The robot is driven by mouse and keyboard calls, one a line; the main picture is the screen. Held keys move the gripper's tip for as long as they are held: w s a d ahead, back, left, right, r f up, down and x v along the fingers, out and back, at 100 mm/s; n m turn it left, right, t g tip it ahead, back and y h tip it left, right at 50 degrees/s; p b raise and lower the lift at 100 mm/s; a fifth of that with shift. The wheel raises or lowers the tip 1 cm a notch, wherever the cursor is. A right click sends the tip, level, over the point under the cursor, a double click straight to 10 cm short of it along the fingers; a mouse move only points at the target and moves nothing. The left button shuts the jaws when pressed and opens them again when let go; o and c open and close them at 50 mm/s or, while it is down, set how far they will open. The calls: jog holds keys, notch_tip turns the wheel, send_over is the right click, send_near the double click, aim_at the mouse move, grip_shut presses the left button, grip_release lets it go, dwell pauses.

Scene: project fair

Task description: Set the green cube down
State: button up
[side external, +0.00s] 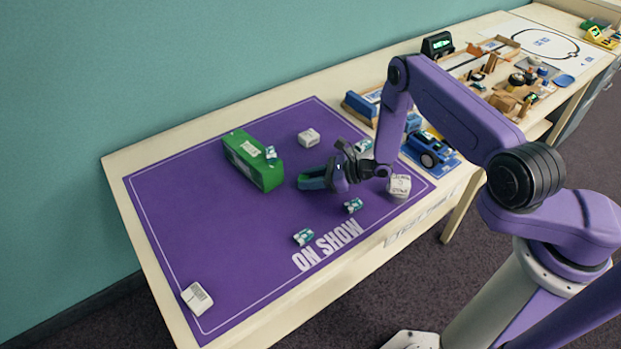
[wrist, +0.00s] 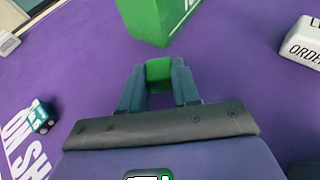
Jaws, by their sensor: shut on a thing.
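My gripper (wrist: 159,85) has its two teal fingers shut on the green cube (wrist: 159,70), which shows between the fingertips in the wrist view. In the side external view my gripper (side external: 314,179) is low over the purple mat (side external: 235,245), right of a large green box (side external: 253,160). The cube is mostly hidden by the fingers there. I cannot tell whether its underside touches the mat. The green box (wrist: 158,18) also shows beyond the fingertips in the wrist view, apart from the cube.
White blocks lie on the mat behind (side external: 308,138), to the right (side external: 399,186) and at the front left (side external: 197,299). Small teal-and-white pieces (side external: 304,237) (side external: 353,205) lie nearby. A blue toy vehicle (side external: 430,148) stands at the right. The mat's left half is mostly clear.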

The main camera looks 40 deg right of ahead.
jog(key=shift+f, duration=0.15)
jog(key=o, duration=1)
jog(key=shift+s+d+r, duration=0.1)
jog(key=shift+d+r, duration=0.05)
jog(key=shift+r, duration=0.1)
jog(key=v, duration=1.1)
jog(key=shift+s+d, duration=0.25)
jog(key=shift+s, duration=0.05)
